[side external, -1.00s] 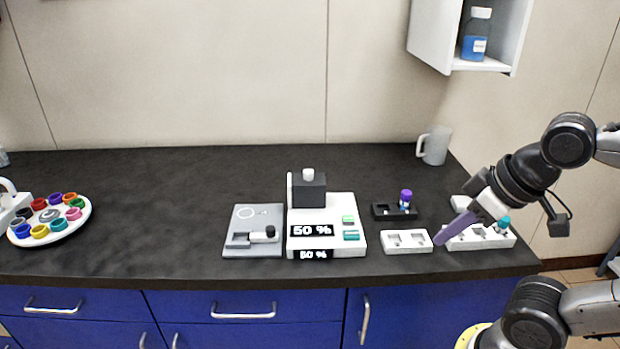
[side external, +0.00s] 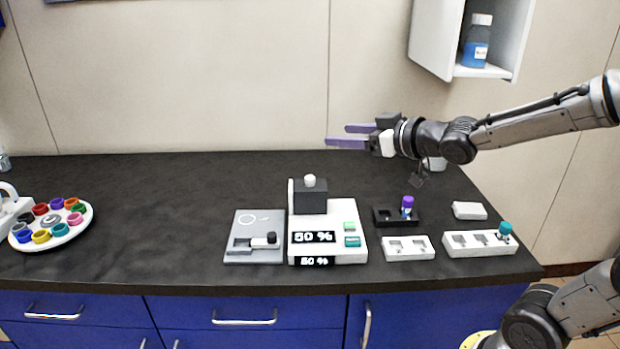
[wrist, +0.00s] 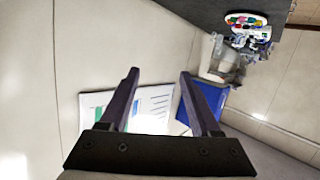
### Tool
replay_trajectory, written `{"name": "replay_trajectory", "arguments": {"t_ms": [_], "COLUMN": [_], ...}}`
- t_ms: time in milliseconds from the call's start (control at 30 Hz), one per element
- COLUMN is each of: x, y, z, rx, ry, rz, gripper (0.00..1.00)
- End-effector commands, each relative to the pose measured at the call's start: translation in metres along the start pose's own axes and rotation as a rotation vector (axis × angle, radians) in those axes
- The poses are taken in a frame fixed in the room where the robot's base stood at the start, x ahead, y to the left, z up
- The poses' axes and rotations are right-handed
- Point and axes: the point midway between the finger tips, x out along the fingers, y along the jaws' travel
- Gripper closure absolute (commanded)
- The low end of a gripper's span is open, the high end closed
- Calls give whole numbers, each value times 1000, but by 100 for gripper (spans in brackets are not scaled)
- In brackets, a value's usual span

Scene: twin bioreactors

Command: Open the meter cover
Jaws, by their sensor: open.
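The meter is not clearly visible in the wrist view.
A grey plate with a black-and-white lever (side external: 258,242) lies left of the meter. Right of it are a black holder with a purple-capped vial (side external: 407,206) and white racks (side external: 409,247). A round tray of coloured caps (side external: 50,228) stands far left. The bench between is clear.

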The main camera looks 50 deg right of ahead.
Motion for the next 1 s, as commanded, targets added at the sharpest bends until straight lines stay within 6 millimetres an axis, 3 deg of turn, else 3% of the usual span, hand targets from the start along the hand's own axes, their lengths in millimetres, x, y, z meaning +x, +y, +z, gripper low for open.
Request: {"name": "replay_trajectory", "arguments": {"t_ms": [33,100,200,300,400,667,1000], "x": [22,46,69,79,80,101,166], "y": [7,15,29,45,56,59,57], "z": [14,35,74,112,134,138,147], "rx": [6,17,41,69,95,99,99], "ry": [3,10,-24,-92,-133,-137,-136], "rz": [-19,-52,-73,-58,-36,-27,-26], "gripper": [36,36,36,36,36,36,36]}}
